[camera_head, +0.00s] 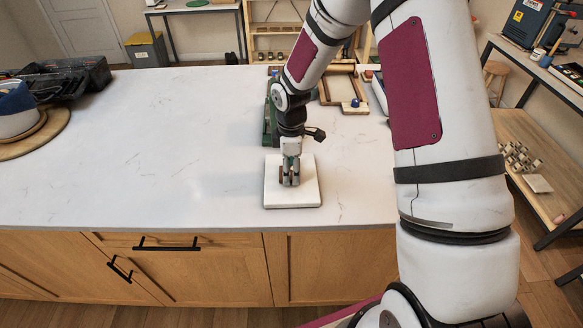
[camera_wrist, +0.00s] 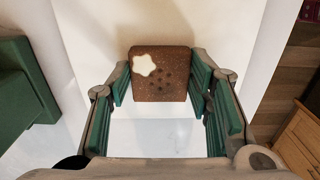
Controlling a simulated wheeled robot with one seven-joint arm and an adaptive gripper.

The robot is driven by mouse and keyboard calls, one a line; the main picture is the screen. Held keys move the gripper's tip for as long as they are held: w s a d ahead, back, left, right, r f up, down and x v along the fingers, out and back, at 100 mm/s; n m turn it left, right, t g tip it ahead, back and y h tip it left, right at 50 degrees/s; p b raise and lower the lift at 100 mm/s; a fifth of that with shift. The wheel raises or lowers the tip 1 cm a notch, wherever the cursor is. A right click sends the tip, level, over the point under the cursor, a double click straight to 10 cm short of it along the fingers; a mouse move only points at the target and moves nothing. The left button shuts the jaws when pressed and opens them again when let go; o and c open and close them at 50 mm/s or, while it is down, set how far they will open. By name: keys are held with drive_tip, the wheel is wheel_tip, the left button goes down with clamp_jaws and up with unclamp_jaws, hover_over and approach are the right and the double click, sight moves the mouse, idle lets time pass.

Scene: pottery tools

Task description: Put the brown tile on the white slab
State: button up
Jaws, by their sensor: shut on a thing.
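The brown tile (camera_wrist: 165,85) shows in the wrist view between the green pads of my gripper (camera_wrist: 160,92). It has a white blotch at its upper left and several small dark dots. My gripper is shut on it from both sides. The white slab (camera_head: 308,188) lies near the counter's front edge in the head view, and it also fills much of the background in the wrist view (camera_wrist: 90,30). In the head view my gripper (camera_head: 290,183) points down over the slab's left half. The tile is mostly hidden there. I cannot tell whether it touches the slab.
A green object (camera_wrist: 25,85) stands left of my gripper in the wrist view, close behind the slab. A wooden tray (camera_head: 340,86) lies farther back. A blue and white pot (camera_head: 17,108) and a black toolbox (camera_head: 85,75) stand far left. The counter (camera_head: 150,160) is clear between.

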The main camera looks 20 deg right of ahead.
sight(291, 172)
drive_tip(key=o, duration=1.2)
drive_tip(key=shift+f, duration=0.1)
wheel_tip(291, 172, up, 12)
drive_tip(key=b, duration=0.2)
drive_tip(key=s+r+m+t+h, duration=0.1)
drive_tip(key=s+r+m+t, duration=0.2)
drive_tip(key=s+r+m, duration=0.7)
drive_tip(key=s+r+m+t, duration=0.1)
drive_tip(key=s+r, duration=0.2)
drive_tip(key=s, duration=0.2)
drive_tip(key=s+r+m, duration=0.2)
drive_tip(key=s+r, duration=0.1)
drive_tip(key=s, duration=0.2)
drive_tip(key=s+r+m+t+y, duration=0.1)
drive_tip(key=s+r, duration=0.2)
drive_tip(key=s, duration=0.1)
drive_tip(key=shift+s+a+r+t, duration=0.15)
drive_tip(key=shift+s+t, duration=0.15)
drive_tip(key=shift+s, duration=0.1)
